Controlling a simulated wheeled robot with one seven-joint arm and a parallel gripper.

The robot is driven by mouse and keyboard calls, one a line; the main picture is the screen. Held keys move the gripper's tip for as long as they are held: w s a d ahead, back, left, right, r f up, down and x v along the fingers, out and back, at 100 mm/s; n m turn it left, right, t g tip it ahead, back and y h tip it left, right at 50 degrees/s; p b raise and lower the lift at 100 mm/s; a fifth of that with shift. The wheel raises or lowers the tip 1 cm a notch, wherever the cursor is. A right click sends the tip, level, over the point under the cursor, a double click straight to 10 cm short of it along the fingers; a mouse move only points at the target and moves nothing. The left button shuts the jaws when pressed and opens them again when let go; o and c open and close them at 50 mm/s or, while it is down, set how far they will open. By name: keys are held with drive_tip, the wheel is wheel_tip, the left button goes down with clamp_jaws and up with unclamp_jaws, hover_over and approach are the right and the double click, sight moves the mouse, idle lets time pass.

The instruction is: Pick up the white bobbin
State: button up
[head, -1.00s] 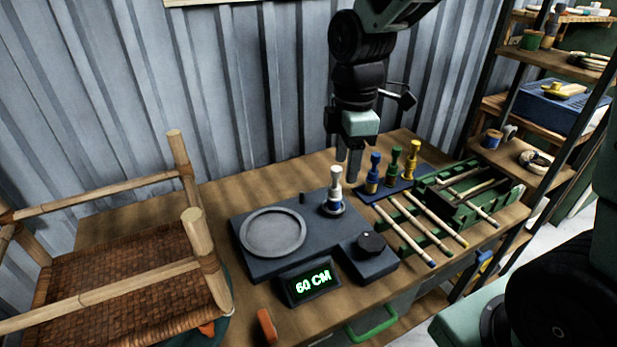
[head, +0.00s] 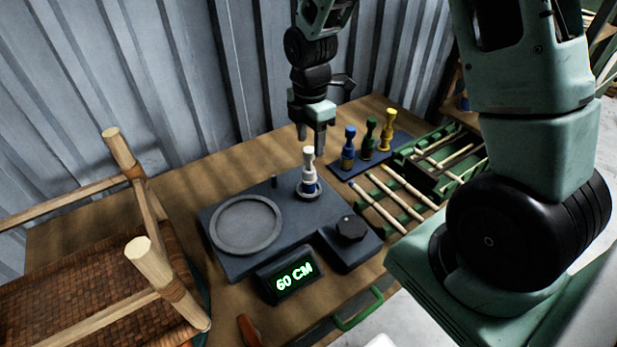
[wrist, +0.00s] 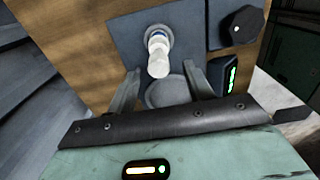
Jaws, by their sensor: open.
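The white bobbin (head: 308,168) stands upright on a small round seat at the back right of the dark machine (head: 285,208). It has a blue band low on its body. My gripper (head: 311,150) is open, pointing down, with its fingertips near the bobbin's top in the head view. In the wrist view the bobbin (wrist: 158,52) shows beyond the gap between the two fingers (wrist: 162,82). It is not gripped. I cannot tell whether a finger touches it.
Blue (head: 348,150), green (head: 369,138) and yellow (head: 388,130) bobbins stand on a dark blue mat to the right. Pale rods (head: 378,207) lie on a green rack (head: 430,192). A black knob (head: 350,228) and a 60 CM display (head: 290,278) are in front. A rattan chair (head: 140,250) stands left.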

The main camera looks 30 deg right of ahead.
sight(309, 177)
drive_tip(key=shift+w+f+p, duration=0.15)
drive_tip(key=shift+f+p, duration=0.8)
drive_tip(key=shift+f, duration=2.9)
clamp_jaws()
